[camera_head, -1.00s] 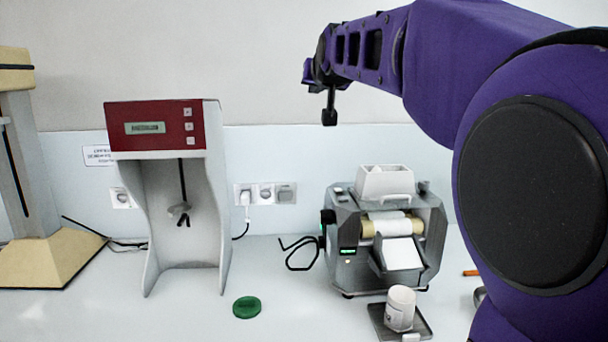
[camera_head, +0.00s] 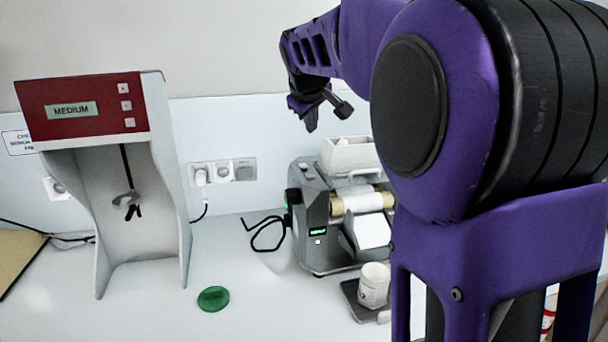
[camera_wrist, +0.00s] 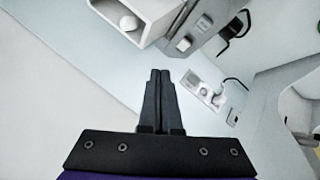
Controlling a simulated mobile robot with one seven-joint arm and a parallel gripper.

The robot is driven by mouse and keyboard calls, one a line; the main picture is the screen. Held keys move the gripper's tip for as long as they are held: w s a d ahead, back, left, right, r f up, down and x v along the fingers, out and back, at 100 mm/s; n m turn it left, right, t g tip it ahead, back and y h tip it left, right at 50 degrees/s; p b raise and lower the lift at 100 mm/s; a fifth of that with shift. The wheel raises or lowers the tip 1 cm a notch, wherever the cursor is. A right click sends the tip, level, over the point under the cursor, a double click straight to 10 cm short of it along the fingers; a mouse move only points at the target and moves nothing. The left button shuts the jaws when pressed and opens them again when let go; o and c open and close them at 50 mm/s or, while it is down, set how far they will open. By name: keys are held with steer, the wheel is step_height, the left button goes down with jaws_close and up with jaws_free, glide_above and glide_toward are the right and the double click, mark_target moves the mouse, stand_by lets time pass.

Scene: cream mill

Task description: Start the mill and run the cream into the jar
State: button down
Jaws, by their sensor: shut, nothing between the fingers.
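The grey mill (camera_head: 318,215) stands on the bench with a white hopper (camera_head: 348,155) on top, pale rollers (camera_head: 362,202) and a white front chute (camera_head: 371,231). A green display is lit on its left front. The white jar (camera_head: 374,285) stands upright on a dark plate, below and in front of the chute. My gripper (camera_head: 312,122) is in the air above the mill's left side. In the wrist view its fingers (camera_wrist: 160,72) are together and empty, with the hopper (camera_wrist: 135,18) and a light switch (camera_wrist: 185,44) on the mill beyond them, apart.
A mixer stand (camera_head: 165,190) with a red panel reading MEDIUM is at the left. A green lid (camera_head: 213,298) lies on the bench between it and the jar. Wall sockets (camera_head: 222,172) and a black cable are behind. My arm hides the right side.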

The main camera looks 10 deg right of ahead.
steer(key=shift+f, duration=0.1)
steer(key=b, duration=0.4)
glide_above(311, 180)
step_height(311, 180, down, 7)
steer(key=shift+a+f, duration=0.1)
steer(key=shift+f, duration=0.7)
steer(key=shift+f+b, duration=0.1)
steer(key=shift+b, duration=0.25)
stand_by(1.0)
steer(key=shift+f, duration=0.3)
steer(key=shift+f+b, duration=0.45)
steer(key=shift+b, duration=0.15)
stand_by(0.3)
steer(key=shift+r, duration=0.1)
steer(key=shift+r+p, duration=0.7)
steer(key=shift+r, duration=0.05)
